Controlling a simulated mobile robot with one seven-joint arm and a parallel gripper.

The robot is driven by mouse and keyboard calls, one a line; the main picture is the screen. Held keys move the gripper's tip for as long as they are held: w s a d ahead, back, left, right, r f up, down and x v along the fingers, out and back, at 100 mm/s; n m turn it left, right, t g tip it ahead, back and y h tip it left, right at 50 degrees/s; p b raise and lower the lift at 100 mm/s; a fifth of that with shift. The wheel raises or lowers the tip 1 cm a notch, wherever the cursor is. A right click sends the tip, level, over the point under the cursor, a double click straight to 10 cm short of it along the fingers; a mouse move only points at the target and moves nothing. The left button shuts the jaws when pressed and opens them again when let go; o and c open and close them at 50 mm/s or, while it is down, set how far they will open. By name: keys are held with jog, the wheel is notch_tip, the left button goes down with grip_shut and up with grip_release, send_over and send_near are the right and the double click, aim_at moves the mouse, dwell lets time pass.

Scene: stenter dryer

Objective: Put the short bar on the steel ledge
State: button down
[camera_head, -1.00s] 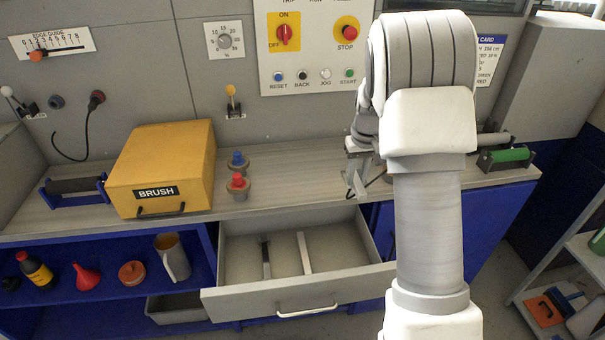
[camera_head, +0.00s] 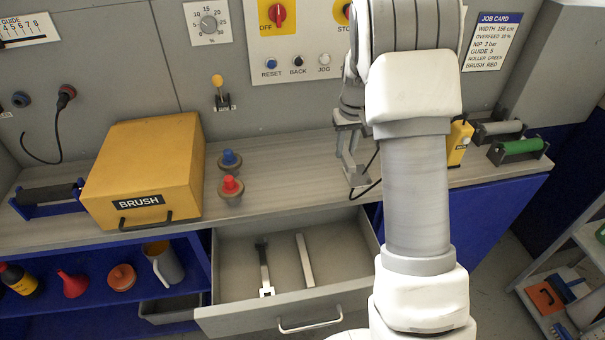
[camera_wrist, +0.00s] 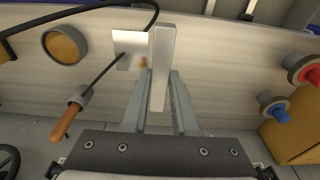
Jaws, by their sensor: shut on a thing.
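My gripper (camera_head: 354,180) is over the worktop, behind the open drawer's right rear corner. In the wrist view my gripper (camera_wrist: 160,95) is shut on a short, pale, straight bar (camera_wrist: 163,50), which sticks out past the fingertips. The bar appears above the worktop; contact cannot be told. The bar is hard to make out in the head view. A pale square plate (camera_wrist: 128,40) lies beside the bar in the wrist view. I cannot tell for sure which surface is the steel ledge.
The open drawer (camera_head: 345,235) holds a longer pale bar (camera_head: 305,261) and a slim tool (camera_head: 264,270). A red knob (camera_head: 231,186), a blue knob (camera_head: 229,158) and a yellow box (camera_head: 145,165) stand left. A black cable (camera_wrist: 75,12) and a brown-handled probe (camera_wrist: 68,118) lie near my gripper.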

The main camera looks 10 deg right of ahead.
send_over(303, 180)
notch_tip(303, 180, down, 7)
jog(key=shift+s+r+p, duration=0.15)
jog(key=shift+p, duration=0.25)
jog(key=shift+f, duration=1.95)
jog(key=shift+f, duration=0.2)
jog(key=c, duration=0.7)
grip_release()
jog(key=shift+r, duration=0.1)
